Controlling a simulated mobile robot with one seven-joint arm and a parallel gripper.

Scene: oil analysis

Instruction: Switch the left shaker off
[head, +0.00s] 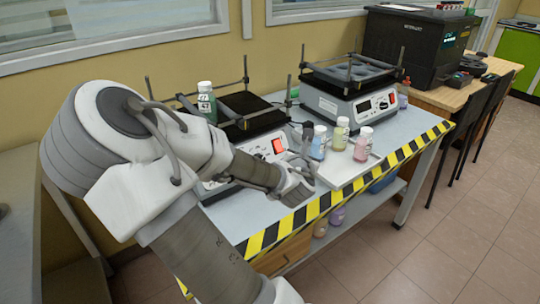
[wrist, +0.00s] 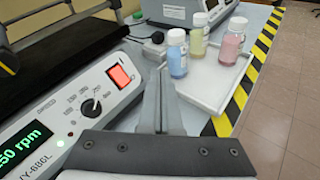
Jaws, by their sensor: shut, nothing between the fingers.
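The left shaker (head: 262,148) stands on the bench behind my gripper, its black platform (head: 245,110) on top. Its front panel (wrist: 60,110) fills the left of the wrist view. A knob (wrist: 91,107) sits in the middle, and a red power switch (wrist: 120,75), which looks lit, is at the panel's right end. The red switch also shows in the head view (head: 278,146). My gripper (wrist: 162,75) is shut and empty, in front and to the right of the switch, apart from it.
A white tray (wrist: 208,88) with blue (wrist: 177,55), yellow (wrist: 197,38) and pink (wrist: 231,45) bottles lies right of my gripper. A second shaker (head: 350,100) stands farther back. A capped bottle (head: 206,103) is on the left shaker. Striped tape (head: 330,200) marks the bench's front edge.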

